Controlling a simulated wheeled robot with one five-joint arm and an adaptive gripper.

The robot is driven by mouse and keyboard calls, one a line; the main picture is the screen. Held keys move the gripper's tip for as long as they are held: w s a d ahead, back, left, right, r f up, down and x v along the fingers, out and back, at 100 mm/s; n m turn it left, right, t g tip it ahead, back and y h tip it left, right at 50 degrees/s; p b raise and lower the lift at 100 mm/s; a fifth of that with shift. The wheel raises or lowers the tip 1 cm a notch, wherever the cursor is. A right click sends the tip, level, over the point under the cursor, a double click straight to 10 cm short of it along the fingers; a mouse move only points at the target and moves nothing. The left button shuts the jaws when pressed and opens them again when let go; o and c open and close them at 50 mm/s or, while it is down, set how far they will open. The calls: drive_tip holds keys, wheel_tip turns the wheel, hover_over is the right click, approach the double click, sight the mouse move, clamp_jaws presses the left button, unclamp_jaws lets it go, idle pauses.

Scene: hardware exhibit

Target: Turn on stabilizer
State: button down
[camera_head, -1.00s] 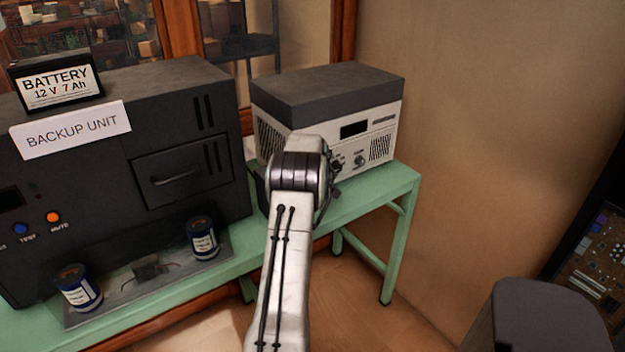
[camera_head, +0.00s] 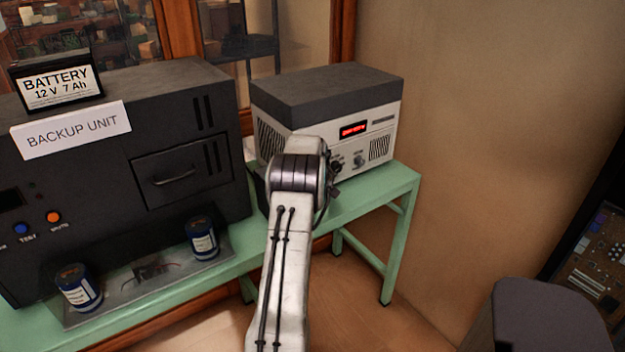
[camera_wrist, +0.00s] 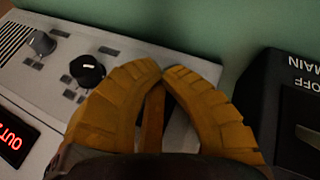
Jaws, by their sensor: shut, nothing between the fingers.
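The stabilizer (camera_head: 345,110) is a white box with a dark grey top at the right end of the green table. Its small display (camera_head: 353,129) is lit red. In the wrist view its front panel (camera_wrist: 110,52) shows a black knob (camera_wrist: 87,70), a grey knob (camera_wrist: 41,42) and part of the lit red display (camera_wrist: 14,142). My gripper (camera_wrist: 158,76) has yellow-brown fingers, shut and empty, over the panel just beside the black knob. Whether it touches the panel I cannot tell. In the head view my arm hides the gripper and the panel's left part.
A black backup unit (camera_head: 190,100) stands left on the green table (camera_head: 372,200), with blue cans (camera_head: 202,238) before it. A black box (camera_wrist: 262,100) with partly visible "MAIN" and "OFF" labels is close right of my gripper in the wrist view.

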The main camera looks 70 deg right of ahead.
drive_tip(key=shift+a+b, duration=0.15)
drive_tip(key=shift+b, duration=0.35)
drive_tip(key=shift+s+a, duration=0.1)
drive_tip(key=shift+s+a+r+b, duration=0.2)
drive_tip(key=shift+s+b, duration=0.1)
drive_tip(key=shift+s, duration=0.1)
idle(0.5)
drive_tip(key=shift+a, duration=0.1)
